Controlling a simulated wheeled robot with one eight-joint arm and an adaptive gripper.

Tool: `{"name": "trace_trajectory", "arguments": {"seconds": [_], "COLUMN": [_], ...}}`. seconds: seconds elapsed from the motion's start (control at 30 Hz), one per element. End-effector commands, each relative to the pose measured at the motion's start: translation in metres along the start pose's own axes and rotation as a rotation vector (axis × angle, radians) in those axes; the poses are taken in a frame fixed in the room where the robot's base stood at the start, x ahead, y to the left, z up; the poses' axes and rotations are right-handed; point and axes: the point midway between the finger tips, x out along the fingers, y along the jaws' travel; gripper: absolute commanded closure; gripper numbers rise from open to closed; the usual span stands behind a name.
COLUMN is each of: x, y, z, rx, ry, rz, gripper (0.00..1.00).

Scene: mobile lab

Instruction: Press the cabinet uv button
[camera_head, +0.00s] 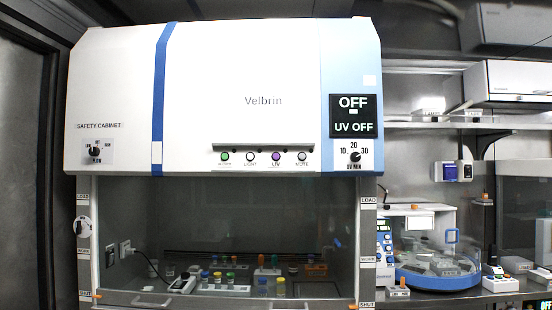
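The safety cabinet (210,90) fills the left and middle of the view, with a white and pale blue upper housing. The UV button (276,157) is purple and sits third in a row on the lower front of the housing, labelled UV below. Beside it are a green button (225,157), a white button (250,157) labelled LIGHT, and a grey-white button (302,157) at the right, likely labelled MUTE. The dark display (353,116) reads OFF and UV OFF. My gripper is not in view.
A UV minutes dial (354,154) sits under the display, and another dial (94,152) at the left. A dark ledge (262,146) runs just above the buttons. Vials (230,278) stand inside behind the sash. A blue-lidded centrifuge (440,268) is at right.

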Motion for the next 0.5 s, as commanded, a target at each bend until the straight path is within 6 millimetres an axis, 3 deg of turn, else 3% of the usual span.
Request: {"name": "trace_trajectory", "arguments": {"seconds": [0.03,0.33,0.5], "x": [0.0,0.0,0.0], "y": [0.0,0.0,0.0], "z": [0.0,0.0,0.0], "rx": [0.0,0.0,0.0], "ry": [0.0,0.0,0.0], "rz": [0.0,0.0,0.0], "gripper": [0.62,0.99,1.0]}}
